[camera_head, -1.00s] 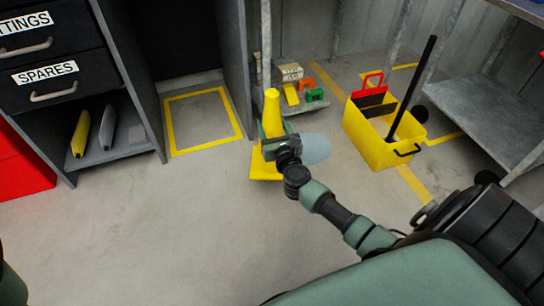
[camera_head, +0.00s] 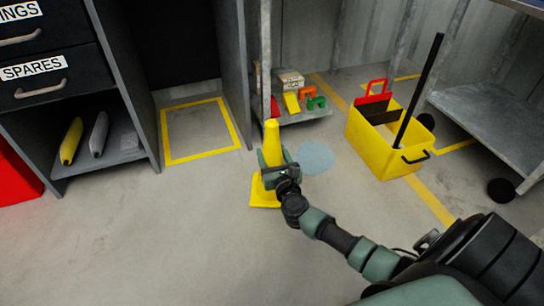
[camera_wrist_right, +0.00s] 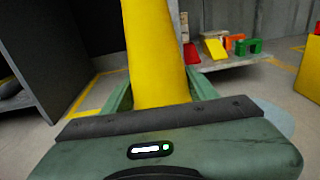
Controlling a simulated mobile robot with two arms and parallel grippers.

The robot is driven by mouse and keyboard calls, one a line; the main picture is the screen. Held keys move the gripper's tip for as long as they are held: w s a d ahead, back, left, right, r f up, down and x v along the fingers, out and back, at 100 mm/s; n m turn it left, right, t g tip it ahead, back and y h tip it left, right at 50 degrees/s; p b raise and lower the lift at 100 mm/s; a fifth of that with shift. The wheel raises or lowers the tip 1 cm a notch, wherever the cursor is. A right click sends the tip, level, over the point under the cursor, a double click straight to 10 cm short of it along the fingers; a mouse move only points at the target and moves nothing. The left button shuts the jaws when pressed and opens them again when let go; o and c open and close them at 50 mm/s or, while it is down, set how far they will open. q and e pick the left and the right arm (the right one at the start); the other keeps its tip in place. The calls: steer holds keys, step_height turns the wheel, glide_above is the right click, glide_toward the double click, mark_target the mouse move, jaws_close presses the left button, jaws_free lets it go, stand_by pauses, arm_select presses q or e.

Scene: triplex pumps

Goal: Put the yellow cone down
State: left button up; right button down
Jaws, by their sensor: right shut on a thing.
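The yellow cone (camera_head: 272,134) stands roughly upright in the middle of the head view, its square base (camera_head: 264,193) low over or on the floor; I cannot tell if it touches. My right gripper (camera_head: 271,168) is shut around the cone's body. The right wrist view shows the cone (camera_wrist_right: 153,50) between the two green fingers (camera_wrist_right: 160,92). Its base is hidden there. A yellow taped square (camera_head: 235,128) is marked on the floor to the left, beyond the cone. My left gripper is out of view.
A pale blue puddle (camera_head: 317,157) lies just right of the cone. A yellow mop bucket (camera_head: 377,146) stands farther right. A low shelf (camera_head: 305,115) with toy-like blocks is behind. A grey cabinet (camera_head: 146,120) stands left. The floor in front is clear.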

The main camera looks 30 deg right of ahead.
steer(key=shift+f, duration=0.1)
steer(key=shift+c, duration=2.2)
jaws_free()
steer(key=p+v, duration=0.4)
steer(key=v, duration=0.8)
